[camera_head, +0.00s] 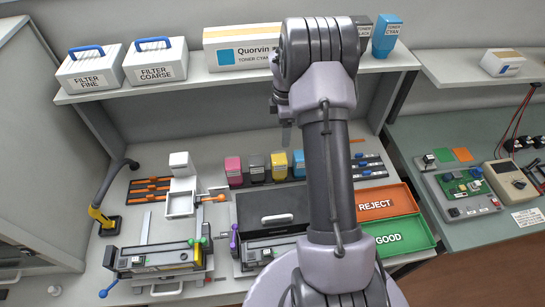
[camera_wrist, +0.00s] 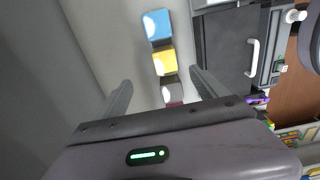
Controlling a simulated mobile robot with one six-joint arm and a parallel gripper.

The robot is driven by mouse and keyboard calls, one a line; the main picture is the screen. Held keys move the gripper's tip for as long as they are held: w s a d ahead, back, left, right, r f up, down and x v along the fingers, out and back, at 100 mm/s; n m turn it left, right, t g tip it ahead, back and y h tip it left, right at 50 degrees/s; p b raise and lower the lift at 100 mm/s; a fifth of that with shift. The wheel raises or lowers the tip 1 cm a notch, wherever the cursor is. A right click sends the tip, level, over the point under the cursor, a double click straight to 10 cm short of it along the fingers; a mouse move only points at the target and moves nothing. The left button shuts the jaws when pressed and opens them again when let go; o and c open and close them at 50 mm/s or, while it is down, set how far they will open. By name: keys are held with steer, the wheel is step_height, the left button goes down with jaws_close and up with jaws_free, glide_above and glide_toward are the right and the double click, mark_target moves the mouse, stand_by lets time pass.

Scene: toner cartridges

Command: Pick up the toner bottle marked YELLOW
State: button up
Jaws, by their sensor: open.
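The yellow toner bottle (camera_head: 279,165) stands in a row at the back of the bench, between a black one (camera_head: 257,167) and a cyan one (camera_head: 298,163). Its marking is too small to read. In the wrist view the yellow bottle (camera_wrist: 165,62) shows ahead, between the lines of the two fingers, with the cyan (camera_wrist: 156,24) above it and the black (camera_wrist: 169,92) below it. My gripper (camera_wrist: 160,77) is open and empty, apart from the bottles. In the head view a finger of my gripper (camera_head: 287,134) shows above the row; my arm hides the rest.
A magenta bottle (camera_head: 233,170) ends the row at left. A dark case (camera_head: 270,208) with a handle lies in front. A shelf (camera_head: 210,80) with boxes runs above. REJECT (camera_head: 376,204) and GOOD (camera_head: 389,237) trays lie at right.

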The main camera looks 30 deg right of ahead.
mark_target(279, 156)
step_height(279, 156, down, 9)
steer(key=shift+a+f, duration=0.1)
steer(key=shift+s+f, duration=0.2)
steer(key=shift+f, duration=0.15)
steer(key=f, duration=0.2)
steer(key=a+f, duration=0.1)
steer(key=f, duration=0.2)
steer(key=shift+a, duration=0.2)
steer(key=shift+s, duration=0.1)
steer(key=c, duration=1.6)
